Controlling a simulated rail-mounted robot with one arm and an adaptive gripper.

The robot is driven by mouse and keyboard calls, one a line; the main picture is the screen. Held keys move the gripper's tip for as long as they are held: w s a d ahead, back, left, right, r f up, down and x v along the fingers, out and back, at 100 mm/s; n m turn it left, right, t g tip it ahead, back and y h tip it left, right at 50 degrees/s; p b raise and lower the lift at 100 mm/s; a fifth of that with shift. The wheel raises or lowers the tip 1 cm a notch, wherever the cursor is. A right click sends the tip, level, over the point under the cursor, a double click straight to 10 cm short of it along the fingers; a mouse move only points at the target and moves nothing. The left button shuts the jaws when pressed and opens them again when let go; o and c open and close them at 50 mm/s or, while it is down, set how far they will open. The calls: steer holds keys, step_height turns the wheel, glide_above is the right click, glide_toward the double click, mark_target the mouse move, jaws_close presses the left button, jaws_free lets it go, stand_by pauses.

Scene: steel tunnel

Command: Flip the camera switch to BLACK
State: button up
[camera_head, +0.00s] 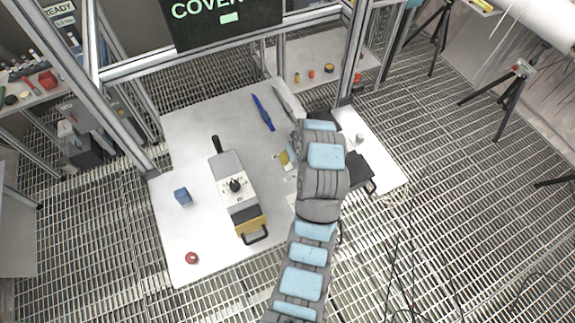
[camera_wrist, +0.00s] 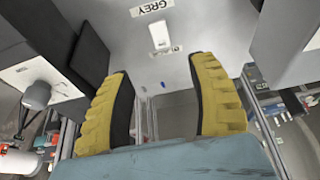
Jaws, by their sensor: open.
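In the wrist view, a small white switch (camera_wrist: 160,38) sits on a grey panel (camera_wrist: 205,22), beside a label reading GREY. The label appears upside down.
A black box (camera_head: 358,170) stands right of my arm. Metal frame posts rise behind. The table's front left is mostly clear.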

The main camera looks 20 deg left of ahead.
steer(key=b, duration=0.6)
glide_toward(288, 165)
steer(key=shift+w+a+f, duration=0.15)
steer(key=shift+f, duration=0.25)
steer(key=shift+p+x, duration=0.8)
steer(key=shift+x, duration=3.4)
steer(key=shift+a, duration=0.1)
jaws_close()
